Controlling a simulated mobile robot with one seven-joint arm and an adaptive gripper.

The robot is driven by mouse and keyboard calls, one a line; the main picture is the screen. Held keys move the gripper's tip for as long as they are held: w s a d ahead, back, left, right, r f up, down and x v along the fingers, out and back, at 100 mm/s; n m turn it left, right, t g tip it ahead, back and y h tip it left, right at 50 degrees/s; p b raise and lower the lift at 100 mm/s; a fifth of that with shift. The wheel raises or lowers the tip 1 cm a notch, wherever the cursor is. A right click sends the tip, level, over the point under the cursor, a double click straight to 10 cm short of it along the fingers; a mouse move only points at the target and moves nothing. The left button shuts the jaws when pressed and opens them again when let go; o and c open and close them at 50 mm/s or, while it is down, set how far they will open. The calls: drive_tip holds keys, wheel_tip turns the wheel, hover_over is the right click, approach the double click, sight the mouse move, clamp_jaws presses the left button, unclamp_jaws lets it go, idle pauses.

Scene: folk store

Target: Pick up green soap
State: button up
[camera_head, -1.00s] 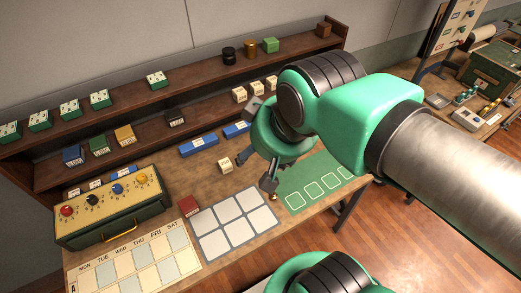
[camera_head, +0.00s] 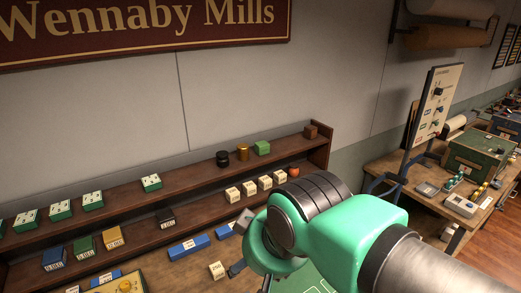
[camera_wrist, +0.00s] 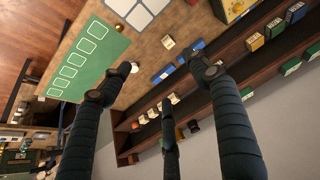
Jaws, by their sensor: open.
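A small green block (camera_head: 262,148), which looks like the green soap, sits on the top shelf between a gold-coloured cylinder (camera_head: 242,152) and a brown block (camera_head: 311,132). My gripper (camera_head: 238,246) is in front of and below the shelves, partly hidden behind my green wrist. In the wrist view my gripper (camera_wrist: 155,82) has its dark fingers spread apart, with nothing between them. It is well apart from the green block.
A black cylinder (camera_head: 223,158) stands left of the gold-coloured one. Several cream boxes (camera_head: 249,188) and a red-orange round item (camera_head: 294,171) are on the lower shelf. Blue boxes (camera_head: 188,247) lie on the bench. The top shelf right of the green block has some free room.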

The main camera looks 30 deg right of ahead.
idle(0.6)
drive_tip(key=w+d+r+g+p, duration=0.1)
drive_tip(key=w+d+r+p, duration=0.3)
drive_tip(key=w, duration=0.5)
drive_tip(key=w+d+r+g+p, duration=0.1)
drive_tip(key=w+d+r+p, duration=0.25)
drive_tip(key=w+r, duration=0.45)
drive_tip(key=w+d+r+g+p, duration=0.1)
drive_tip(key=w+d+r+p, duration=0.3)
drive_tip(key=w, duration=0.7)
drive_tip(key=g+p, duration=0.3)
drive_tip(key=p, duration=0.5)
hover_over(263, 144)
wheel_tip(263, 144, down, 6)
drive_tip(key=f, duration=0.1)
drive_tip(key=shift+w+r+m, duration=0.1)
drive_tip(key=shift+r+m, duration=0.15)
drive_tip(key=shift+m, duration=0.15)
drive_tip(key=shift+f, duration=0.15)
drive_tip(key=shift+f+p, duration=0.4)
drive_tip(key=shift+f, duration=3.75)
